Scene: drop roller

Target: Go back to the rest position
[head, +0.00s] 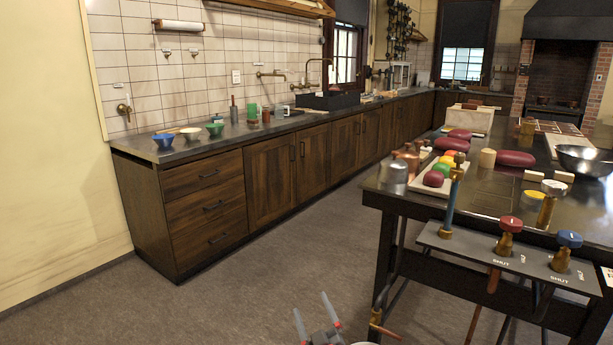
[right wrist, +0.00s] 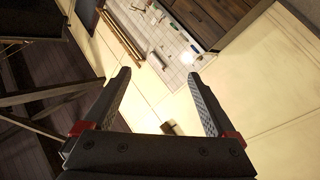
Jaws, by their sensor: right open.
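My right gripper (head: 318,316) shows at the bottom of the head view, low over the floor and to the left of the table's front leg. Its two fingers are spread apart with nothing between them. The right wrist view also shows the right gripper (right wrist: 160,92) with its black fingers wide apart and empty. It is apart from the table and the cabinets. My left gripper is in neither view.
A dark table (head: 378,200) stands at the right, with a valve panel (head: 480,252) on its near side carrying red and blue knobs. A wooden cabinet run (head: 205,200) lines the left wall. The floor (head: 270,270) between them is clear.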

